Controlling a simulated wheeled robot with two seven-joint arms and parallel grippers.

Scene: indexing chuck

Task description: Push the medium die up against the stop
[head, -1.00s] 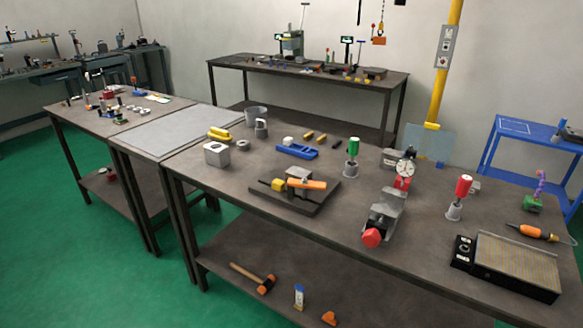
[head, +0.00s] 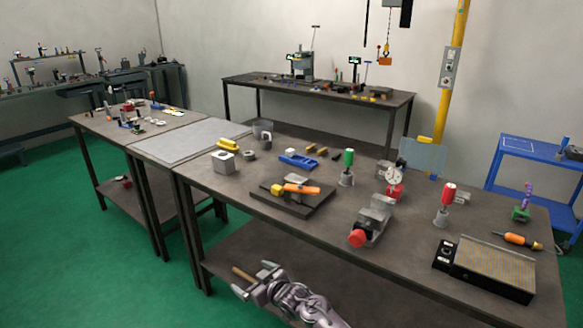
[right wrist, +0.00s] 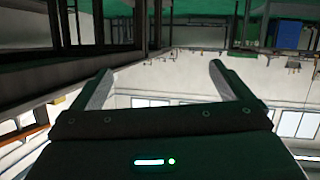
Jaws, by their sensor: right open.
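I cannot tell for certain which part is the medium die or the stop. A dark plate (head: 310,205) on the main bench bears a grey block (head: 297,179), an orange bar (head: 301,189) and a yellow piece (head: 277,190). A grey block with a round hole (head: 224,165) stands farther left. My left gripper is not in view.
On the main bench are a vise with a red knob (head: 357,238), a red-handled tool (head: 447,198), a green-handled tool (head: 347,163), a dial gauge (head: 397,176) and a ribbed black plate (head: 495,262). A blue holder (head: 298,161) lies behind. The bench's front edge lies close to my gripper.

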